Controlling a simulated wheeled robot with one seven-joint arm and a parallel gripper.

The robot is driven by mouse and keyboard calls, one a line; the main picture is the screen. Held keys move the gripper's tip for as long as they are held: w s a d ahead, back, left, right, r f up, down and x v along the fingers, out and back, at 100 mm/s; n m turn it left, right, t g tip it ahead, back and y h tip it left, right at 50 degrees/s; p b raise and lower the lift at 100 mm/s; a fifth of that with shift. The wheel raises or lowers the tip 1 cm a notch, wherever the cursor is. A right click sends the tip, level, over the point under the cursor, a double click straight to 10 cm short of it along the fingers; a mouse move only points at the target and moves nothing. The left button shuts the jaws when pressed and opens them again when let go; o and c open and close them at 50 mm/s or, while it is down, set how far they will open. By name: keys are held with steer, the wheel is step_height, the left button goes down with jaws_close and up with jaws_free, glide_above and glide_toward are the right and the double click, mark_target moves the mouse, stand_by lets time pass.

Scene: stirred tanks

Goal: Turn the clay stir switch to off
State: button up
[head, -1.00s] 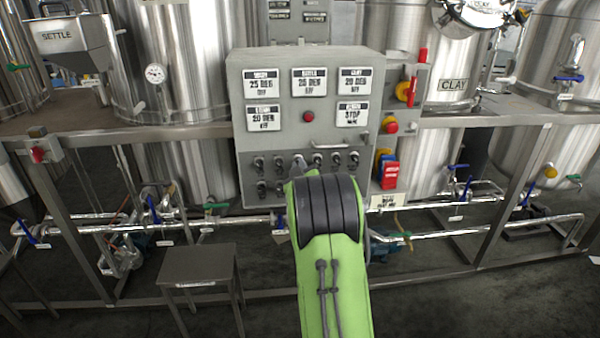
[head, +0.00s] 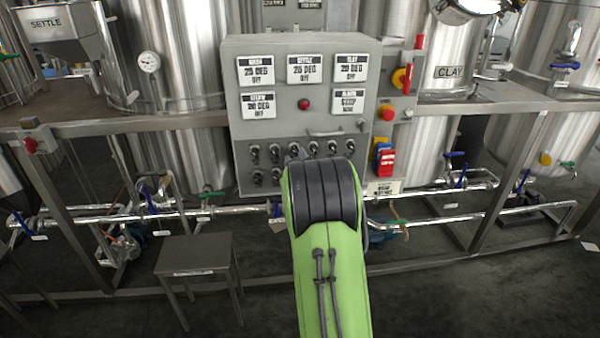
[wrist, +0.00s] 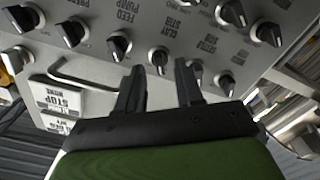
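The clay stir switch (wrist: 160,58) is a dark knob with a pale pointer line, beside a label that seems to read CLAY STIR, in the wrist view. My gripper (wrist: 160,72) is open, with one finger to each side of this knob in the picture. I cannot tell whether the fingers touch it. In the head view my green arm covers the gripper and part of the switch rows on the grey control panel (head: 240,165), so I cannot pick out the clay stir switch there.
Several similar knobs lie close around, such as the feed pump knob (wrist: 118,45). A bar handle (wrist: 80,78) stands out from the panel. A red button (head: 305,104) and a red-yellow rotary switch (head: 402,79) are nearby. A small table (head: 195,255) stands at the lower left.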

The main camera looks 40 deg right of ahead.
steer(key=b+v, duration=0.1)
steer(key=v, duration=1.3)
